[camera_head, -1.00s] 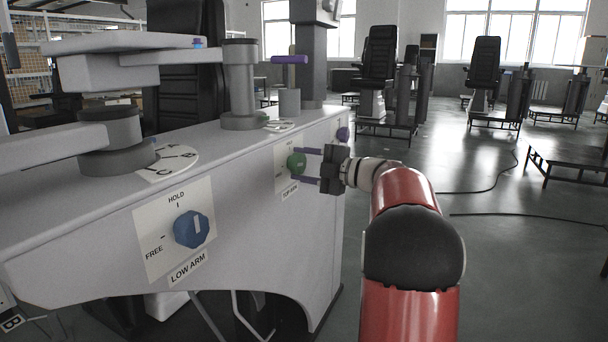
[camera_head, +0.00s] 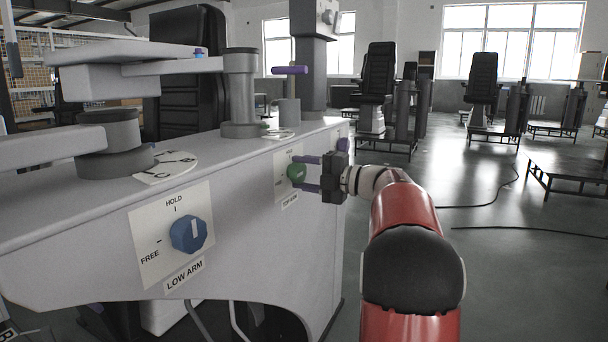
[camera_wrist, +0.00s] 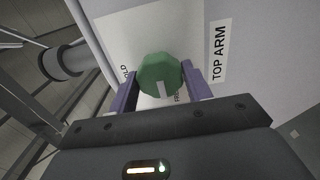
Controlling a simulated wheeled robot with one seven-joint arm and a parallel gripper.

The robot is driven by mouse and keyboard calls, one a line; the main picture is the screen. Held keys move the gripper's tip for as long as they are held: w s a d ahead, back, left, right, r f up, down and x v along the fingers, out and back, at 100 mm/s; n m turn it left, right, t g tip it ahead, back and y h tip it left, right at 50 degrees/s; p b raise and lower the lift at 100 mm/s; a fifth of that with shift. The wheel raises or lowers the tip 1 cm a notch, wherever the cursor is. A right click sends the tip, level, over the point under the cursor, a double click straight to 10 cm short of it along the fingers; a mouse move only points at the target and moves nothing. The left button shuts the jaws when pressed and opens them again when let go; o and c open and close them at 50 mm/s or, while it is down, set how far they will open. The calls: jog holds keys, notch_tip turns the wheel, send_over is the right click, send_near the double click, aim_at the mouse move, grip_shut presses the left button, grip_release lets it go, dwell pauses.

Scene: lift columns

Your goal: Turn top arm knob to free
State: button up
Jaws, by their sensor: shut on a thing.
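The green top arm knob (camera_head: 296,173) is on the side panel of the grey column body, above the TOP ARM label (camera_head: 290,201). My gripper (camera_head: 301,174) is shut on it, one purple finger on each side. In the wrist view the knob (camera_wrist: 160,75) sits between the fingers (camera_wrist: 159,86). Its white mark lies at the knob's lower edge there, on the side of the partly hidden FREE lettering (camera_wrist: 178,98). The partly covered HOLD lettering (camera_wrist: 126,74) is at the left, beside one finger.
The blue low arm knob (camera_head: 188,234) is nearer, its white mark toward HOLD. A purple-handled lever (camera_head: 290,70) stands on top of the body. Black chairs (camera_head: 378,75) stand behind.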

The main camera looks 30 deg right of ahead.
jog(key=o, duration=1)
jog(key=shift+c, duration=0.2)
jog(key=shift+d, duration=0.1)
jog(key=v, duration=0.7)
jog(key=shift+s+d+p, duration=0.15)
jog(key=shift+s+p, duration=0.15)
jog(key=shift+s, duration=0.05)
